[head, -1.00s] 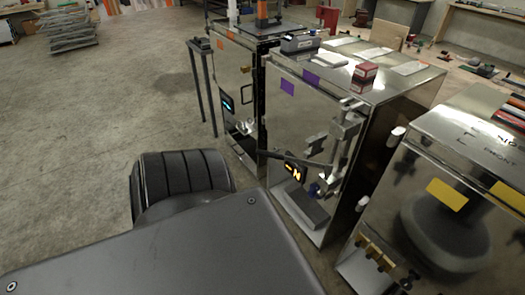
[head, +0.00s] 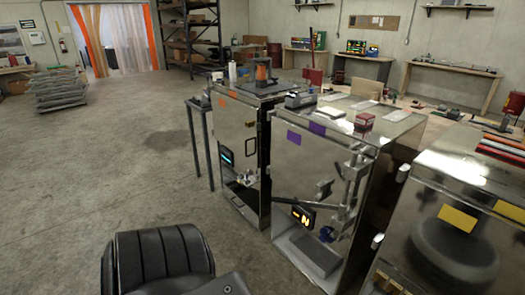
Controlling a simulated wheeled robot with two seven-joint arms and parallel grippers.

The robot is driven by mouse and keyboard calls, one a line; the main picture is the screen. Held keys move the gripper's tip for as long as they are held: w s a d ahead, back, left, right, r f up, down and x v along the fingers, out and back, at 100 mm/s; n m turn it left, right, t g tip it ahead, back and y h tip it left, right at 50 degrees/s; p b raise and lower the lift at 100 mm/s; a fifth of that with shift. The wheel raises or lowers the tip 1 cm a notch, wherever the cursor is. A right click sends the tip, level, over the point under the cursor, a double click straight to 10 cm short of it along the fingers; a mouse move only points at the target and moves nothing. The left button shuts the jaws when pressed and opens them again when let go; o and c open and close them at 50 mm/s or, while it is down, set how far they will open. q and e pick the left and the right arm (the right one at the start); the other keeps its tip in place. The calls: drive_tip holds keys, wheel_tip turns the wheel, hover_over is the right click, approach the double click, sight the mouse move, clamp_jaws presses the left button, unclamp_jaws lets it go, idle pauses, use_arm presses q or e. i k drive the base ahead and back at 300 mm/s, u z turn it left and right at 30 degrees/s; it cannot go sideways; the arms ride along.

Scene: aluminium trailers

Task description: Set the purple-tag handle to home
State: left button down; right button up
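A vertical metal linkage (head: 350,190) runs down the right side of that front. A dark grey bar handle (head: 300,201) reaches out to the left from the linkage, nearly level, with its free end at the left. Just below the bar, a small black display (head: 303,217) shows orange characters, seemingly a dash and an N. Neither of my grippers is in view.
An orange-tag cabinet (head: 249,152) stands to the left, with a cyan display (head: 227,157). A yellow-tag cabinet (head: 457,218) stands close on the right. A thin-legged stand (head: 200,140) is farther left. The concrete floor at left is open.

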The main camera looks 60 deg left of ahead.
sight(341, 209)
drive_tip(key=u, duration=0.9)
drive_tip(key=i, duration=1)
drive_tip(key=z, duration=0.05)
